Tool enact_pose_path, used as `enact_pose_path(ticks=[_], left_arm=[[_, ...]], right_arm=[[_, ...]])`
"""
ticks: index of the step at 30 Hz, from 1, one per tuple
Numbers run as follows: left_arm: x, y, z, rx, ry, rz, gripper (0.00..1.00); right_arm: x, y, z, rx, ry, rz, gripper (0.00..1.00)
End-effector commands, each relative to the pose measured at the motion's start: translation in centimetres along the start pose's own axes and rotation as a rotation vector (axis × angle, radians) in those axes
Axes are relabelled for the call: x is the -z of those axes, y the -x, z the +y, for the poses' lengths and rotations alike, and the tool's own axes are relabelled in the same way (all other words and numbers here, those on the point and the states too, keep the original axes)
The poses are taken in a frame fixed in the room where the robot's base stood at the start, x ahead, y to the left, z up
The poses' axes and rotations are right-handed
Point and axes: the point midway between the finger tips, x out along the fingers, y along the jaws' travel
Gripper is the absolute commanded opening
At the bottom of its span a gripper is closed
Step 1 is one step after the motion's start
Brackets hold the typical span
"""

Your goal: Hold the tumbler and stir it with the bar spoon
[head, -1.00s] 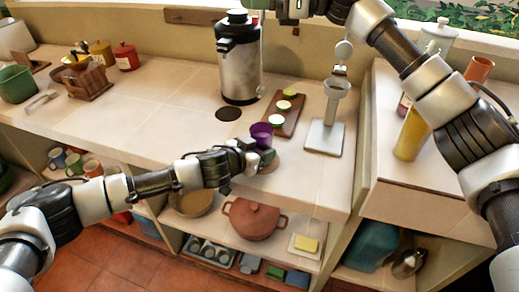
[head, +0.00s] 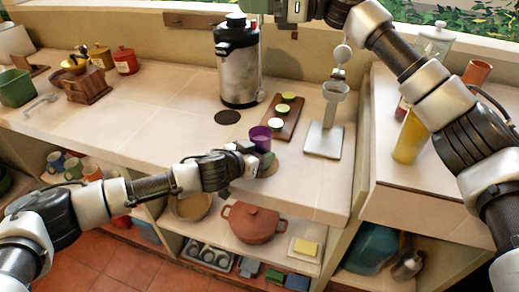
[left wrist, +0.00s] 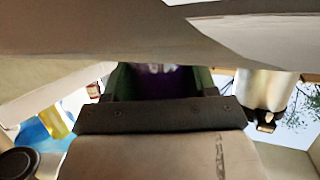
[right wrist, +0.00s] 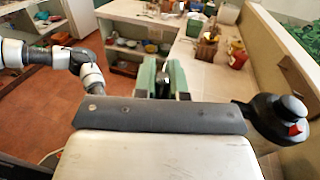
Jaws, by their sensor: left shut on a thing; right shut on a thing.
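The purple tumbler (head: 261,138) stands upright over the counter near its front edge. My left gripper (head: 258,152) is shut on its side. In the left wrist view the tumbler (left wrist: 155,80) shows dark purple between the green finger pads. My right gripper (right wrist: 163,80) is shut on a thin dark thing between its green pads, seen nearly end-on; it is likely the bar spoon, but its shape is not clear. In the head view the right gripper is mostly cut off at the top edge, above the counter. The tumbler's inside cannot be made out.
Behind the tumbler is a wooden board (head: 291,110) with green-topped pieces. A steel urn (head: 238,70) and a stand with a cup (head: 325,137) are nearby. The counter's left middle is clear.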

Motion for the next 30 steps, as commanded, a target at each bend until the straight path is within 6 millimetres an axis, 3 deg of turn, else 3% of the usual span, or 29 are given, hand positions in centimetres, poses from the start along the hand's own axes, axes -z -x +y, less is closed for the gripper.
enact_pose_path(ticks=[8,16,20,25,30], left_arm=[[-0.1,0.0,0.0,0.0,0.001,-0.002,0.24],[-0.1,0.0,0.0,-0.001,0.001,-0.002,0.24],[-0.1,0.0,0.0,-0.001,0.001,-0.002,0.24],[-0.1,0.0,0.0,0.0,0.001,-0.002,0.24],[-0.1,0.0,0.0,0.0,0.001,-0.002,0.24]], right_arm=[[-0.1,-0.2,0.2,-0.008,0.0,-0.001,0.0],[-1.9,-2.6,2.8,-0.101,-0.001,-0.008,0.0],[-2.3,-2.8,3.3,-0.115,-0.006,-0.007,0.0],[-1.3,-2.0,2.4,-0.083,-0.007,-0.005,0.0],[1.0,-0.8,1.1,-0.036,-0.005,-0.001,0.0]])
